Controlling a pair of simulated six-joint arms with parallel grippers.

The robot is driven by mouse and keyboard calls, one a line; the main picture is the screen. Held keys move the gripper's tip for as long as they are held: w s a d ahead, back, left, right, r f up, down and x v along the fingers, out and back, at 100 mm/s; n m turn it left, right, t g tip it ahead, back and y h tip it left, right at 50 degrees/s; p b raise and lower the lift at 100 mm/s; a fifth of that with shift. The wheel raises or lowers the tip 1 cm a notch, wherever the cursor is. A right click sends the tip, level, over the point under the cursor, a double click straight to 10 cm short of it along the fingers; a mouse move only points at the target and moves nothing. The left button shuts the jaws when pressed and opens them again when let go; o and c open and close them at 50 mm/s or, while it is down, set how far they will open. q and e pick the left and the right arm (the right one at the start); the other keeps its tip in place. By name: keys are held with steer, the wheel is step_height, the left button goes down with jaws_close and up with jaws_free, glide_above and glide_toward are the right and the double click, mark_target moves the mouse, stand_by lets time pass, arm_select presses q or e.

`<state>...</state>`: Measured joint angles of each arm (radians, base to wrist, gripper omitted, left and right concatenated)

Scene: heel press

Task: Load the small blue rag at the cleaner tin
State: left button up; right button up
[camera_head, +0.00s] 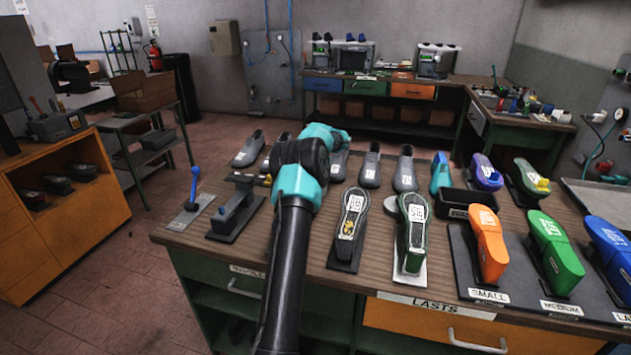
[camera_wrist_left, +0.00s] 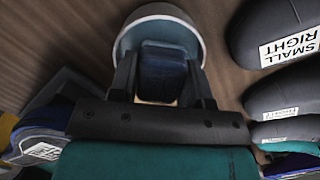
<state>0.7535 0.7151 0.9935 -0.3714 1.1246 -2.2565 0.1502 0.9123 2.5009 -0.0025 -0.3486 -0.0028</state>
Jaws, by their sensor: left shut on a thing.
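In the left wrist view, my left gripper (camera_wrist_left: 163,80) is shut on the small blue rag (camera_wrist_left: 163,65), a dark blue folded block between the two black fingers. The cleaner tin (camera_wrist_left: 163,11), round with a pale rim and teal inside, shows around and beyond the rag. The rag lines up with the tin's opening; I cannot tell whether it touches the inside. In the head view my left arm hides the gripper, rag and tin. My right gripper is not in view.
Dark shoes (camera_wrist_left: 285,40), one labelled SMALL RIGHT, stand close to the right of the tin in the wrist view. On the bench are shoes on stands (camera_head: 351,215), a black tray (camera_head: 470,203), and orange (camera_head: 489,240), green (camera_head: 554,250) and blue (camera_head: 611,247) lasts.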

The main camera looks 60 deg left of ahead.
arm_select(q)
steer(key=shift+r, duration=2.75)
steer(key=w+d+r+n, duration=0.1)
steer(key=w+d+n, duration=0.2)
steer(key=d, duration=0.8)
steer(key=w+d+r+n, duration=0.2)
steer(key=w+d, duration=0.4)
steer(key=d, duration=0.5)
steer(key=w+d+r+n+g, duration=0.1)
steer(key=w+d+n, duration=0.3)
steer(key=d, duration=0.7)
steer(key=shift+w+d+r, duration=0.25)
steer(key=shift+w+d, duration=0.15)
steer(key=shift+w, duration=0.3)
steer(key=s+d+r+n, duration=0.1)
steer(key=s+d+n, duration=0.1)
steer(key=d, duration=0.8)
steer(key=s+d+r+n+h, duration=0.1)
steer(key=d+n, duration=0.3)
steer(key=d, duration=0.6)
steer(key=s+d+r+n, duration=0.2)
steer(key=s+d+n, duration=0.1)
steer(key=d, duration=0.7)
steer(key=shift+s+d+r, duration=0.2)
steer(key=shift+s, duration=0.35)
